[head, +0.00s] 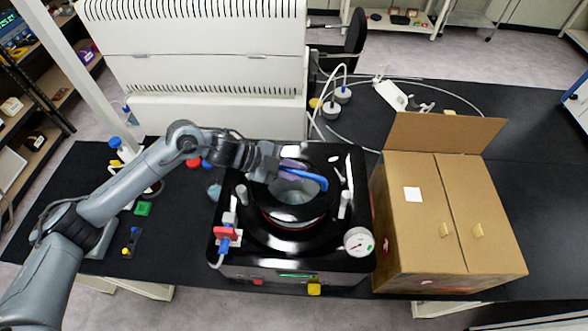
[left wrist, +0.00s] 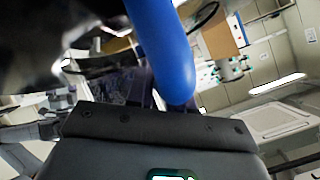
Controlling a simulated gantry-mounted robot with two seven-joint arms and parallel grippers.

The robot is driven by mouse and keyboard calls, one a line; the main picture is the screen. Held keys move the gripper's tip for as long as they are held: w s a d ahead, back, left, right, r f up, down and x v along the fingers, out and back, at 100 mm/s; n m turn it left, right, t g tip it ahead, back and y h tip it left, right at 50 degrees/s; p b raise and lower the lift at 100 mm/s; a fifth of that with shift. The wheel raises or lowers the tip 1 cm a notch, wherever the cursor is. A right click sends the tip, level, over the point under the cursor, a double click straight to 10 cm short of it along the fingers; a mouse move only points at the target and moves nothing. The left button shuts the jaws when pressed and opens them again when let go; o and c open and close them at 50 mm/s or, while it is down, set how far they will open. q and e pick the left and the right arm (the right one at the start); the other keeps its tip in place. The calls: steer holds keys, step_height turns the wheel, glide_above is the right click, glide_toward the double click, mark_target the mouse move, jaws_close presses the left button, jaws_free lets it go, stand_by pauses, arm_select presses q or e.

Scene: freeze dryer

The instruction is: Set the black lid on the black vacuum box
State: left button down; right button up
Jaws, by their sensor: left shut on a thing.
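The black vacuum box (head: 346,265) stands on the black table, with a dial gauge (head: 359,241) at its front right corner. The glossy black lid (head: 290,212) with a blue handle (head: 308,177) is over the middle of the box's top. A reddish line shows along the lid's front lower edge; I cannot tell if it touches the box. My left gripper (head: 283,171) is shut on the blue handle. In the left wrist view the handle (left wrist: 163,50) rises large from the jaws, and a dark glossy surface fills the upper left. My right gripper is in neither view.
A cardboard box (head: 440,230) with a raised flap stands close to the right of the vacuum box. A white ribbed machine (head: 200,60) is behind. Valves, a red-and-blue fitting (head: 227,233) and hoses surround the lid. The table at far right is clear.

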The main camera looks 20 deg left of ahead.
mark_target(286, 182)
arm_select(q)
step_height(286, 182, down, 4)
steer(key=b, duration=0.3)
steer(key=shift+f, duration=0.1)
steer(key=shift+f+b, duration=0.7)
steer(key=shift+f, duration=0.4)
steer(key=shift+f+b, duration=0.3)
steer(key=shift+f, duration=0.4)
stand_by(0.3)
steer(key=c, duration=1)
jaws_free()
steer(key=shift+o, duration=0.4)
steer(key=shift+f, duration=0.15)
